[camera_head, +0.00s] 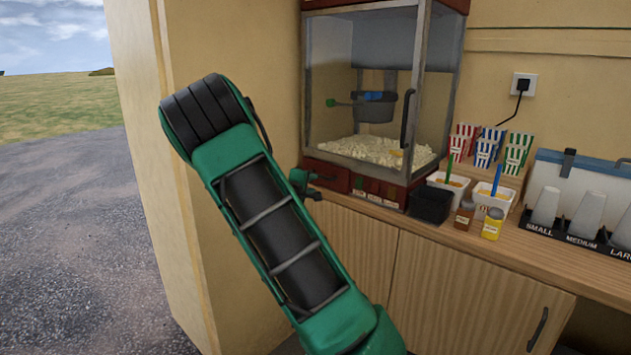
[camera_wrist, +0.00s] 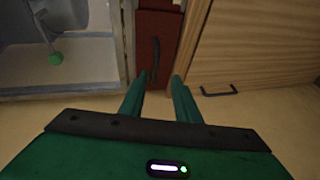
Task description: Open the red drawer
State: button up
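The red drawer (camera_head: 331,174) is at the lower left of the popcorn machine's base and looks closed. In the wrist view its red front (camera_wrist: 148,28) stands upright in the picture, with a dark bar handle (camera_wrist: 155,62). My gripper (camera_head: 311,177) is close in front of the drawer in the head view, its fingers partly hidden by my arm. In the wrist view my gripper (camera_wrist: 158,80) is open, its two green fingers apart. The handle's near end shows between the fingertips; I cannot tell whether they touch it.
The glass popcorn machine (camera_head: 312,85) stands on a wooden counter (camera_head: 560,258). A black bin (camera_head: 431,204), spice jars (camera_head: 492,224) and striped popcorn boxes (camera_head: 487,148) are to the right. Below is a wooden cabinet door (camera_head: 470,295) with a dark handle (camera_wrist: 219,92).

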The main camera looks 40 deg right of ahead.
jog(key=w+x, duration=0.1)
jog(key=x, duration=1)
jog(key=shift+a+r+n, duration=0.25)
jog(key=shift+r+n, duration=0.05)
jog(key=shift+r, duration=0.1)
jog(key=shift+w, duration=0.15)
grip_shut()
